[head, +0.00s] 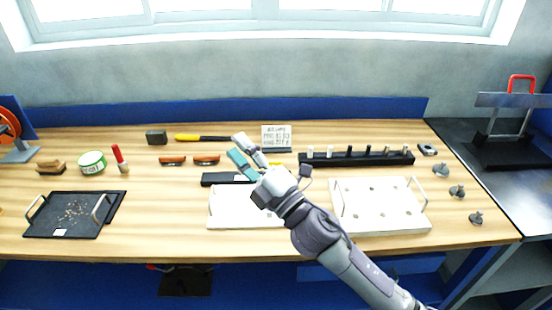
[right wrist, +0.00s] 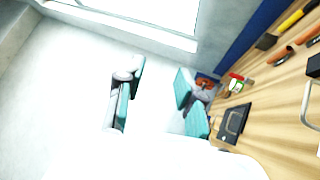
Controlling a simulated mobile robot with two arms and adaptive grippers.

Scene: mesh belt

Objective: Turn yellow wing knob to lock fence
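My right gripper (head: 239,149) is raised over the middle of the bench, its teal-padded fingers spread with nothing between them. The right wrist view also shows the fingers (right wrist: 158,98) apart. A small yellow spot (head: 275,163) shows just right of the gripper; it is too small and partly covered to tell whether it is the wing knob. A black bar (head: 213,179) lies behind the left white board (head: 228,218), partly hidden by my gripper. I cannot tell whether this bar is the fence. My left gripper is not in view.
A right white board (head: 380,222) has handles. A black peg rack (head: 352,160) and a sign card (head: 276,133) stand behind. A black tray (head: 62,222) is at left. Metal knobs (head: 441,170) line the right edge. Bare wood lies between tray and left board.

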